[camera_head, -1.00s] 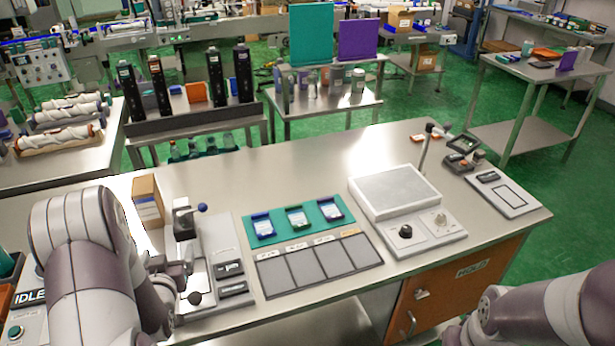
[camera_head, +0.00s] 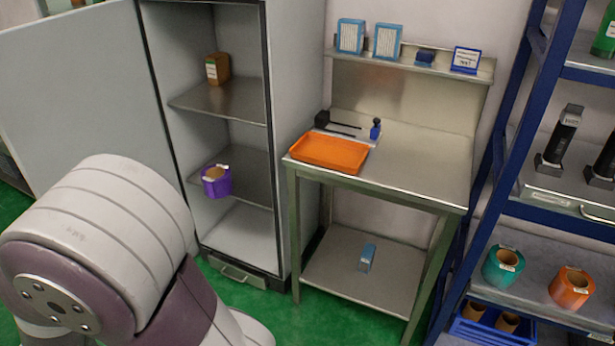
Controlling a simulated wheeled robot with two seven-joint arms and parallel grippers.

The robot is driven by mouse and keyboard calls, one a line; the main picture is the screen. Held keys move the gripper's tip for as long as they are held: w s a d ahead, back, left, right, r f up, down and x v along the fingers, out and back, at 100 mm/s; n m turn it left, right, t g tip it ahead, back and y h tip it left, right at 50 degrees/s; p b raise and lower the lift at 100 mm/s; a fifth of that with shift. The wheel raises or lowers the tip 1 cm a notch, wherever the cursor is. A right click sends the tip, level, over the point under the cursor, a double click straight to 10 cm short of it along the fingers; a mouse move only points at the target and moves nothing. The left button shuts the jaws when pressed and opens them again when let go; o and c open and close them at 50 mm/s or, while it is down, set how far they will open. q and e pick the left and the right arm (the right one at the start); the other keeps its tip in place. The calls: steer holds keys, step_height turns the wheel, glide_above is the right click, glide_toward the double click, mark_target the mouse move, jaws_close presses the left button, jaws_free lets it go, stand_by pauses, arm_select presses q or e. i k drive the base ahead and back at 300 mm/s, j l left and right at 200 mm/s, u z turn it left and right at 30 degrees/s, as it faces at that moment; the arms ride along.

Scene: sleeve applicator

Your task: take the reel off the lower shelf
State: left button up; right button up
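A purple reel (camera_head: 216,181) with a brown core and a white label sits at the front of the cabinet's lower shelf (camera_head: 252,175). A teal reel (camera_head: 502,266) and an orange reel (camera_head: 571,288) stand on a low shelf (camera_head: 540,265) of the blue rack at the right. My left arm fills the lower left of the view, in front of the cabinet. Its gripper is not in view, and neither is my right gripper.
The grey cabinet (camera_head: 262,80) stands open, its door (camera_head: 75,80) swung left. Green floor shows in front.

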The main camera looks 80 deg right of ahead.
mark_target(217, 182)
steer(key=i+l+z, duration=0.1)
steer(key=z, duration=0.35)
steer(key=i+l+z, duration=0.15)
steer(key=z, duration=0.3)
steer(key=i+l+z, duration=0.2)
steer(key=z, duration=0.25)
steer(key=i+z, duration=0.15)
steer(key=z, duration=0.35)
steer(key=i+z, duration=0.2)
steer(key=z, duration=0.25)
steer(key=i+z, duration=0.15)
steer(key=z, duration=0.3)
steer(key=i+j+z, duration=0.15)
steer(key=i+j, duration=0.2)
steer(key=i+j+z, duration=0.1)
steer(key=i+j, duration=0.2)
steer(key=i+j+z, duration=0.15)
steer(key=i+j, duration=0.15)
steer(key=j, duration=0.15)
steer(key=i+j+z, duration=0.1)
steer(key=i+j, duration=0.2)
steer(key=j, duration=0.15)
steer(key=i+j+z, duration=0.15)
steer(key=j, duration=0.3)
steer(key=i, duration=0.1)
